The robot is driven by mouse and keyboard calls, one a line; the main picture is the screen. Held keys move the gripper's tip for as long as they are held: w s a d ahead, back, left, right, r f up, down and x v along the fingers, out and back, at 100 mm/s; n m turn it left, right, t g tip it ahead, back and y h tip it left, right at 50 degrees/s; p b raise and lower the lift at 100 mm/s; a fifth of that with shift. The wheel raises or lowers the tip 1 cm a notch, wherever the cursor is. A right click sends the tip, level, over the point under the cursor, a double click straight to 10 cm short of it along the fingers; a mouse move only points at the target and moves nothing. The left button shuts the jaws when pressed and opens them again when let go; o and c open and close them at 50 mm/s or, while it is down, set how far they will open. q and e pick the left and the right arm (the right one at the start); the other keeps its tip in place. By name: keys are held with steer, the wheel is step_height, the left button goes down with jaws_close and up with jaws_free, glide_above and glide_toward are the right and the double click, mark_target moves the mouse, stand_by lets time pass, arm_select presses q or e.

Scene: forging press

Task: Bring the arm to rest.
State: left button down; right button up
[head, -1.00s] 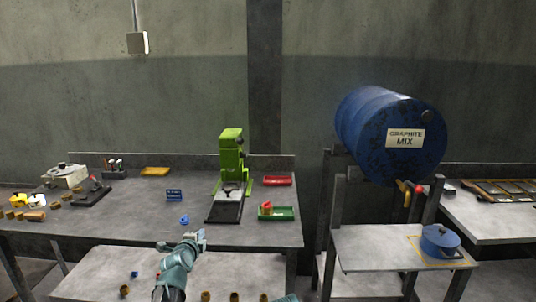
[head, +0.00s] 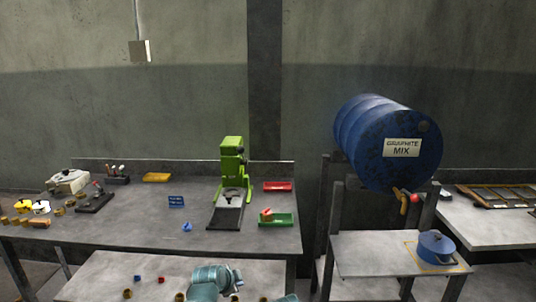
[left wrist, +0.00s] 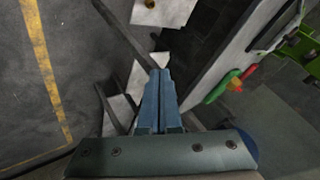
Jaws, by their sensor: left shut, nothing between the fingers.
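My left arm (head: 214,279) shows at the bottom middle of the head view, in front of the workbench and over the lower shelf. Its fingertips cannot be made out there. In the left wrist view my left gripper (left wrist: 159,76) is shut, its two blue fingers pressed together with nothing between them. It points past the bench's edge, over the floor and lower shelves, and touches nothing that I can see. My right gripper is not clearly in view; a small teal part (head: 289,298) shows at the bottom edge.
The workbench (head: 120,231) carries a green press (head: 232,162), a red tray (head: 277,187) and a green tray (head: 283,222). A blue drum (head: 375,135) lies on a stand at the right, above a blue pot (head: 436,245). Brass-coloured pieces lie on the lower shelf (head: 110,266).

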arm_select(q)
steer(key=s+d+n+g+y+p, duration=0.1)
steer(key=s+n+g, duration=0.3)
steer(key=s, duration=0.8)
steer(key=s+d+n+g+y+p, duration=0.2)
steer(key=s+n, duration=0.4)
steer(key=s, duration=0.6)
steer(key=shift+d+r+g+y+p, duration=0.3)
steer(key=shift+g+y+p, duration=0.3)
steer(key=shift+g+p, duration=0.7)
